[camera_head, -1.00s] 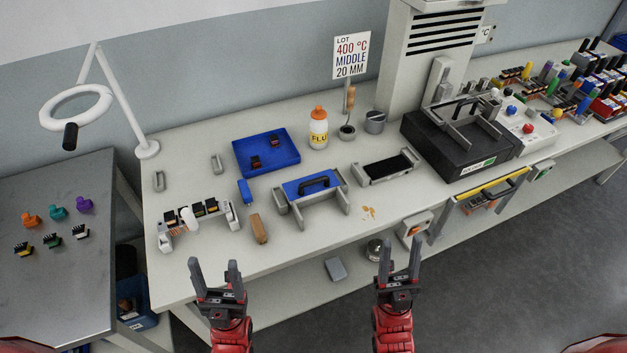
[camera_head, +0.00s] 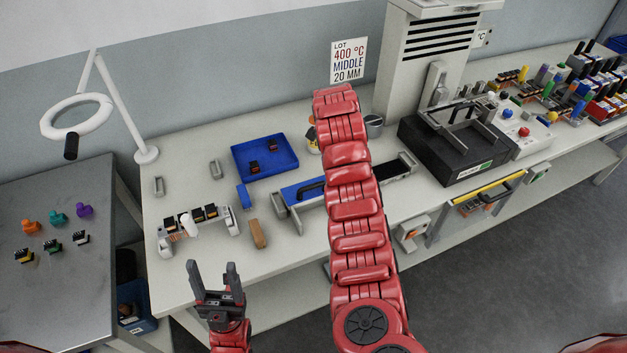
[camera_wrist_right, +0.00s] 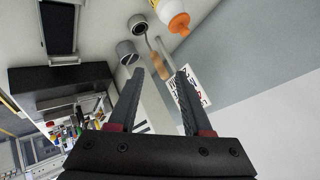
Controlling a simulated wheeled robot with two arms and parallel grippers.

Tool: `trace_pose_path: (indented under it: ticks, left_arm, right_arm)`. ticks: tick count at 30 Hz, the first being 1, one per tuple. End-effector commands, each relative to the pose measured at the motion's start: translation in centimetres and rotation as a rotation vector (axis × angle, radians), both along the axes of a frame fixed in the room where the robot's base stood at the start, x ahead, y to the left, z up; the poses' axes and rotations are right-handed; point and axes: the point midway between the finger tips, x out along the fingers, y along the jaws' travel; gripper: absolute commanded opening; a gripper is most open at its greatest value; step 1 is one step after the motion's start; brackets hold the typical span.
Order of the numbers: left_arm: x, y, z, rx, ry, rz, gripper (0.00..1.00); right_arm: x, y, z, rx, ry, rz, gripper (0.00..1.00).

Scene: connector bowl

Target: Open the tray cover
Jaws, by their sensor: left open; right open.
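A blue cover with a black handle (camera_head: 292,192) sits in a grey frame on the white bench in the head view. My right arm crosses in front of it and hides its right part. My right gripper (camera_wrist_right: 158,74) is open and empty in the wrist view, its fingers pointing toward the bench's back and wall. It is out of sight in the head view, behind the raised arm. My left gripper (camera_head: 213,268) is open and empty, low in the head view in front of the bench's front edge.
A black box (camera_head: 440,150) stands right of my arm, beside a black slab in a grey holder (camera_head: 412,163). A blue tray (camera_head: 285,166) is left of the arm. The wrist view shows an orange-capped bottle (camera_wrist_right: 174,16), a metal cup (camera_wrist_right: 126,50) and the sign (camera_wrist_right: 196,88).

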Motion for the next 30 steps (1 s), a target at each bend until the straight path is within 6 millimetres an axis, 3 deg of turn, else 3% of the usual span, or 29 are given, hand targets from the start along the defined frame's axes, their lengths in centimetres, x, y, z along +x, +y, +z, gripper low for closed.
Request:
trace_pose_path:
  ticks: [1, 6, 9, 12, 20, 26, 30]
  left_arm:
    - [0.0, 0.0, 0.2, 0.0, 0.0, 0.0, 0.64]
    - [0.0, 0.0, 0.3, 0.0, 0.0, 0.0, 0.64]
    - [0.0, 0.0, 0.4, 0.0, 0.0, 0.0, 0.64]
    - [0.0, 0.0, 0.4, 0.0, 0.0, 0.0, 0.64]
    - [0.0, 0.0, 0.4, 0.0, 0.0, 0.0, 0.64]
    - [0.0, 0.0, 0.3, 0.0, 0.0, 0.0, 0.64]
    - [0.0, 0.0, 2.0, 0.0, -0.001, 0.0, 0.64]
  right_arm:
    - [-1.6, 0.8, 1.0, 0.068, 0.089, -0.049, 0.5]
    - [-9.1, 3.0, 1.3, 0.254, 0.43, -0.202, 0.5]
    - [-12.4, 4.0, 1.8, 0.312, 0.563, -0.25, 0.5]
    - [-14.3, 4.6, 2.0, 0.342, 0.636, -0.273, 0.5]
    - [-14.4, 4.6, 0.0, 0.341, 0.659, -0.287, 0.5]
    - [-13.7, 4.7, -3.6, 0.341, 0.656, -0.285, 0.5]
    - [-13.4, 5.3, -6.5, 0.342, 0.664, -0.283, 0.5]
